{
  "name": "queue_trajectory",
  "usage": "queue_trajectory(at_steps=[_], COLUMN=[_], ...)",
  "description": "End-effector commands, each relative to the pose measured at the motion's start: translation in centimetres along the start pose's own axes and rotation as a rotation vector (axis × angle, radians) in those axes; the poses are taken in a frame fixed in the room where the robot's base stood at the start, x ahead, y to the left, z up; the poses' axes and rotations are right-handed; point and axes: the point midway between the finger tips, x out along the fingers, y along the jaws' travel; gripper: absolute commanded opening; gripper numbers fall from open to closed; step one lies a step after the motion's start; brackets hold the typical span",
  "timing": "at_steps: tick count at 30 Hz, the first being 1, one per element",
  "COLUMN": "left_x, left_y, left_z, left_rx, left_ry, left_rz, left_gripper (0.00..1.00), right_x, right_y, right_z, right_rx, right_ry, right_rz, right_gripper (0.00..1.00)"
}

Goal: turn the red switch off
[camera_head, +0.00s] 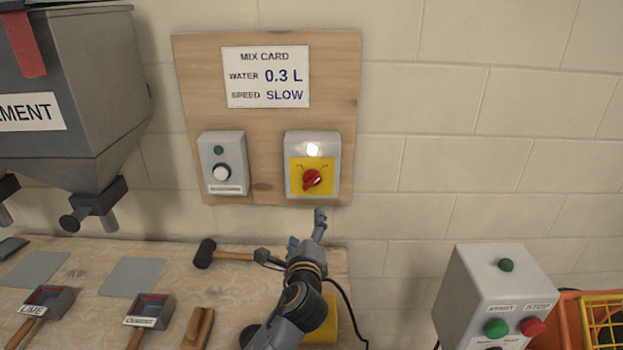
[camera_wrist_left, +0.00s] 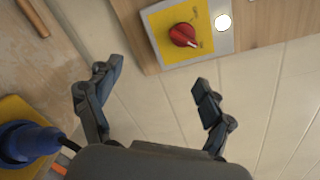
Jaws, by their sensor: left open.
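The red switch (camera_head: 312,179) is a rotary knob on a yellow plate of a grey box (camera_head: 333,160), mounted on a wooden board. Its white mark seems to point toward the upper right in the head view. A lamp (camera_head: 312,150) above it glows bright. The knob also shows in the left wrist view (camera_wrist_left: 183,35), at the top, with the lit lamp (camera_wrist_left: 223,22) beside it. My left gripper (camera_head: 293,238) is open and empty, below the box and apart from it; its spread fingers (camera_wrist_left: 155,83) show in the wrist view. My right gripper is out of view.
A second box with a white knob (camera_head: 221,172) is left of the switch, under the mix card (camera_head: 266,77). A hammer (camera_head: 225,254) lies on the bench below. A grey control box (camera_head: 490,290) with buttons stands at right. The hopper (camera_head: 75,90) hangs left.

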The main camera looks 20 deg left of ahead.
Motion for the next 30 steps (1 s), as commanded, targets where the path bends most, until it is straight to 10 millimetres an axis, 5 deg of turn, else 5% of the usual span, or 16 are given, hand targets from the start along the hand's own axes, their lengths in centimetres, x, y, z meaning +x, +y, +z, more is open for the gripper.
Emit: queue_trajectory(at_steps=[5, 30], left_x=[1.2, 13.7], left_y=[-3.4, -4.3], left_z=[1.2, 1.7], left_rx=[0.148, 0.149], left_ry=[-0.052, -0.052], left_rz=[-0.077, -0.076], left_gripper=[0.81, 0.81], right_x=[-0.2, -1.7], right_y=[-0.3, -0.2], right_z=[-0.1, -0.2], right_rx=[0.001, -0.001], right_ry=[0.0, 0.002], right_rz=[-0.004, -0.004], right_gripper=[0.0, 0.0])
